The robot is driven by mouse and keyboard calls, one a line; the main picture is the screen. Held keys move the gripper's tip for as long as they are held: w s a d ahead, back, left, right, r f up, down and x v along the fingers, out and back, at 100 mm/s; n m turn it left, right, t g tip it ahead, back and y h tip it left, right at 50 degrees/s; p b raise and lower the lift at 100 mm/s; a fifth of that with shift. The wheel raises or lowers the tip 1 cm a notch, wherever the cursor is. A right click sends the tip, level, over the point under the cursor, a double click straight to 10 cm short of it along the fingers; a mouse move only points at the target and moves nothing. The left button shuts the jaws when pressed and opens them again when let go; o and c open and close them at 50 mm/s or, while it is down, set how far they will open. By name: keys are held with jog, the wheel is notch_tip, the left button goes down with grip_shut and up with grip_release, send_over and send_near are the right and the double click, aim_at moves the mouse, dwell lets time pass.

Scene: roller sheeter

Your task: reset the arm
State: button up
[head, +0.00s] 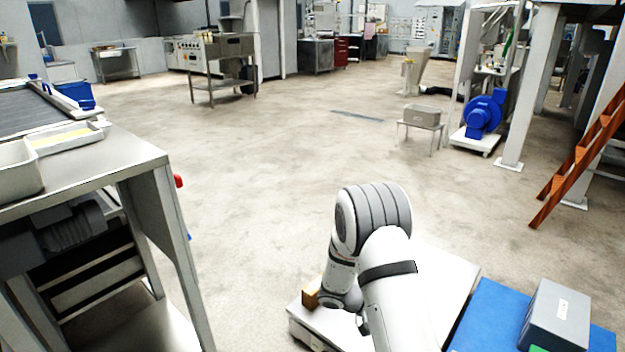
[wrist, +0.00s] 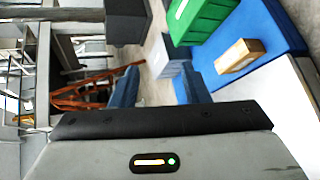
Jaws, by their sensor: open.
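My arm rises over my own base at the bottom centre of the head view, bent at a thick upper joint. My gripper cannot be made out in the head view. In the wrist view my gripper (wrist: 160,88) has its two blue fingers spread apart. It is open, and nothing is held between the fingers. A pale box shows beyond the gap, apart from them.
A blue surface (head: 487,315) carries a grey box (head: 557,314). The wrist view shows a green crate (wrist: 200,18) and a cardboard box (wrist: 240,58). A steel table (head: 95,165) stands left, orange stairs (head: 585,155) right. The floor ahead is largely clear.

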jog(key=s+a+r+t+y+p, duration=0.1)
jog(key=s+a+r+y+p, duration=0.2)
jog(key=r, duration=1)
jog(key=s+a+r+t+y+p, duration=0.1)
jog(key=s+a+r+y+p, duration=0.2)
jog(key=s+r+y+p, duration=0.3)
jog(key=s+a+r+m+t+y+p, duration=0.1)
jog(key=s+r+p, duration=0.7)
jog(key=r, duration=1.3)
jog(key=s+a+t+y, duration=0.1)
jog(key=s+a+y, duration=0.1)
jog(key=s+y, duration=0.1)
jog(key=shift+s+r+p, duration=0.35)
jog(key=shift+s, duration=0.45)
